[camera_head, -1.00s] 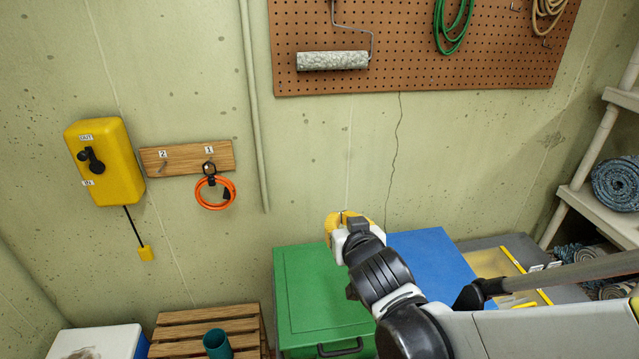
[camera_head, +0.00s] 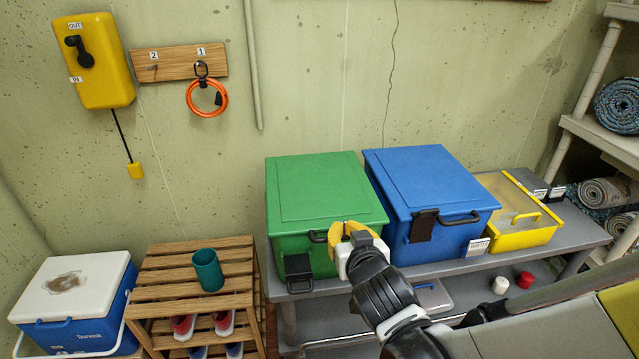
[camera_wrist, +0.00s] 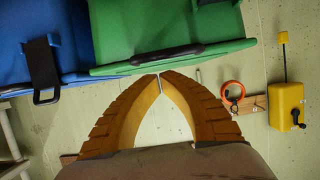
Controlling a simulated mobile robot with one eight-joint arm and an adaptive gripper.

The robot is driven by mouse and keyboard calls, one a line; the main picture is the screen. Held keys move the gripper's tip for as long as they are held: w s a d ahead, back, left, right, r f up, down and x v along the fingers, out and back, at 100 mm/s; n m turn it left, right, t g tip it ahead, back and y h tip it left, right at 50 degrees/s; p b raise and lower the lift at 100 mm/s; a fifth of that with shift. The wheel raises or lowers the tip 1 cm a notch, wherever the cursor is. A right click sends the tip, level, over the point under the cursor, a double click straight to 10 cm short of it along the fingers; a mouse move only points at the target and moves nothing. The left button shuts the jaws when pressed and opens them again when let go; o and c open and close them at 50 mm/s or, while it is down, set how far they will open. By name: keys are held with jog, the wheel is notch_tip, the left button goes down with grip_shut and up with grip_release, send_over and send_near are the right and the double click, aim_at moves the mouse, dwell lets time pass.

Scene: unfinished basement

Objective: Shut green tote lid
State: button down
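The green tote (camera_head: 310,262) stands on a grey bench, and its green lid (camera_head: 322,190) looks flat and down on it. A black handle (camera_head: 318,237) shows at the lid's front edge, and a black latch (camera_head: 298,272) sits low on the tote's front left, below the rim. My gripper (camera_head: 343,228) has yellow fingers at the lid's front right corner, overlapping the handle's right end in view; contact is unclear. In the wrist view, the fingertips (camera_wrist: 159,79) are nearly together with nothing between them, beside the lid's handle (camera_wrist: 160,54).
A blue tote (camera_head: 425,190) with a black latch stands close to the right, then a yellow bin (camera_head: 520,215). A slatted wooden rack (camera_head: 235,260) with a teal cup (camera_head: 208,268) and a cooler (camera_head: 75,300) stand at the left. The grey bench (camera_head: 555,245) holds the totes.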

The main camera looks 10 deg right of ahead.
aim_at(343, 239)
jog(key=shift+f+b, duration=1.05)
jog(key=shift+f, duration=0.75)
jog(key=shift+s, duration=0.1)
